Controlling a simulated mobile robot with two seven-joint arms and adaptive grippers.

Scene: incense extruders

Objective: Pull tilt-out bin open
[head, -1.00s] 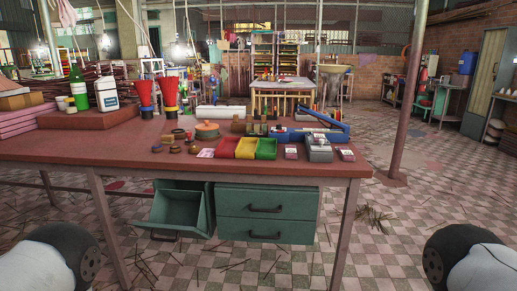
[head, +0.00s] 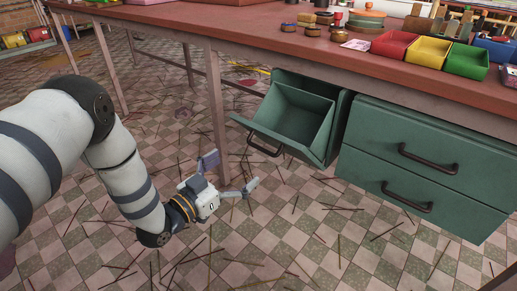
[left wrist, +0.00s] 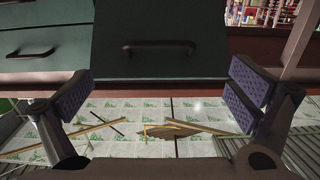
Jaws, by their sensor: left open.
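The green tilt-out bin (head: 299,117) hangs under the red-topped table and is tilted outward, its empty inside showing. Its dark handle (head: 264,147) is on the front face near the top edge. In the left wrist view the bin front (left wrist: 158,75) fills the upper middle, with the handle (left wrist: 158,48) facing me. My left gripper (head: 236,174) is open and empty, below and to the left of the handle and apart from it. In the left wrist view its purple-padded fingers (left wrist: 165,88) stand wide apart, with the handle above the space between them. My right gripper is out of view.
Two closed green drawers (head: 420,165) with dark handles sit right of the bin. A table leg (head: 215,105) stands just left of it, near my gripper. Red, yellow and green trays (head: 441,54) rest on the tabletop. Thin sticks litter the checkered floor (head: 290,240).

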